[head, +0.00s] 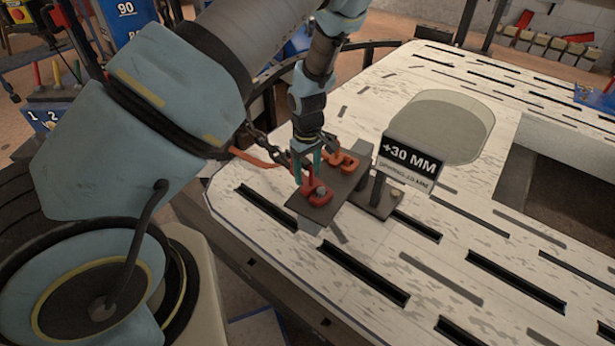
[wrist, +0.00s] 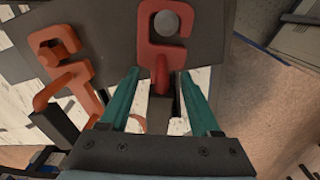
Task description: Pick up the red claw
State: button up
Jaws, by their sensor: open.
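The red claw (head: 319,194) lies on a dark plate (head: 346,186) on the bench, near the plate's front edge. In the wrist view the red claw (wrist: 147,50) is straight ahead, with a grey round stud in its hook and its narrow shank pointing toward my gripper. My gripper (head: 308,168) is low over the plate, pointing down. Its teal fingers (wrist: 160,82) are open, one on each side of the shank's line. I cannot tell whether they touch it. An orange claw (head: 345,161) lies behind, also left in the wrist view (wrist: 62,60).
A "+30 MM" sign (head: 409,160) stands close to the right of the plate. The pale bench top (head: 385,262) has long dark slots and a rounded recess (head: 440,125). A chain and orange strap (head: 256,157) hang at the left edge.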

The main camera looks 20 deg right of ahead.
jog(key=shift+c, duration=0.3)
grip_shut()
dwell(1.1)
